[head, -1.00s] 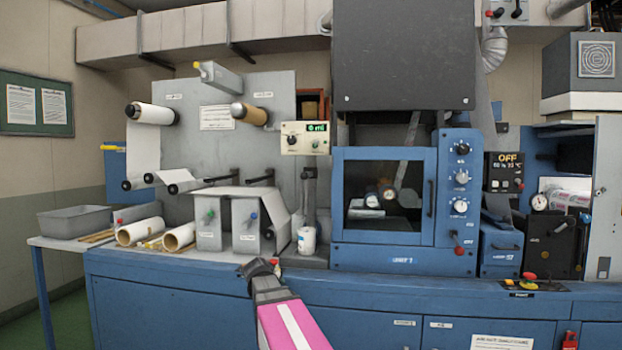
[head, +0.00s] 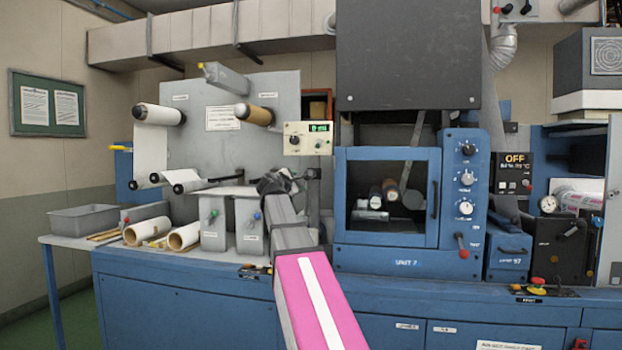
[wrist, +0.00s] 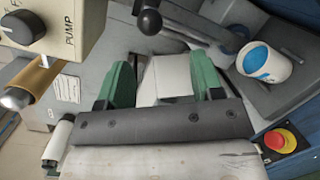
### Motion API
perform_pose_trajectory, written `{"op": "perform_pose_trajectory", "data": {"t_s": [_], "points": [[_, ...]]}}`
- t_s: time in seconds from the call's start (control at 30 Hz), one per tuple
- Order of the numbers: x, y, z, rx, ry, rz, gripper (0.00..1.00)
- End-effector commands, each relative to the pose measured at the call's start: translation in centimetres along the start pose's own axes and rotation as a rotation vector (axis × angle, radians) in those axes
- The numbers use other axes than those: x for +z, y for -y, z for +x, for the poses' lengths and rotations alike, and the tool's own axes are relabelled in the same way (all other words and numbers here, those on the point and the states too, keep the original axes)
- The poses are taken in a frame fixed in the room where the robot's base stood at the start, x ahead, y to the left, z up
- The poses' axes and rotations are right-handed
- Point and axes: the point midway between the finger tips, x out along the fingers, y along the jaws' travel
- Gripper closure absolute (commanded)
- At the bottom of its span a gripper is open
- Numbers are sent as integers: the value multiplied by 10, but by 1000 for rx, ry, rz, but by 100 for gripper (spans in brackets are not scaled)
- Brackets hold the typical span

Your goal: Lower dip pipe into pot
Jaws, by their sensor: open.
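The pot (wrist: 265,64) is a white cup with blue liquid, upright at the upper right in the wrist view. In the head view my arm hides it. A dark arm with a black ball knob (wrist: 149,22) runs beside the pot at the top of the wrist view; it seems to belong to the dip pipe. The pipe itself cannot be made out clearly. My gripper (wrist: 160,78) is open and empty, its green fingers apart, below the knob and left of the pot. In the head view my gripper (head: 277,182) is in front of the grey panel.
A pump box (head: 307,139) with a knob and display stands above my gripper. Two grey tanks (head: 248,225) are left of my arm. The blue glazed unit (head: 388,205) stands to the right. A red emergency button (wrist: 281,140) is at the wrist view's right edge.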

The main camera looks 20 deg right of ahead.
Motion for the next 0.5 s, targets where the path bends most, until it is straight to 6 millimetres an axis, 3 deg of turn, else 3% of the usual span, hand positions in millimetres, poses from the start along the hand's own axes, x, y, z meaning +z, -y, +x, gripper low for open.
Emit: {"op": "perform_pose_trajectory", "data": {"t_s": [0.1, 0.27, 0.5], "points": [[8, -10, 0, 17, 14, -22, 39], [9, -11, 8, 19, 16, -25, 39], [8, -12, 38, 17, 16, -24, 39]]}}
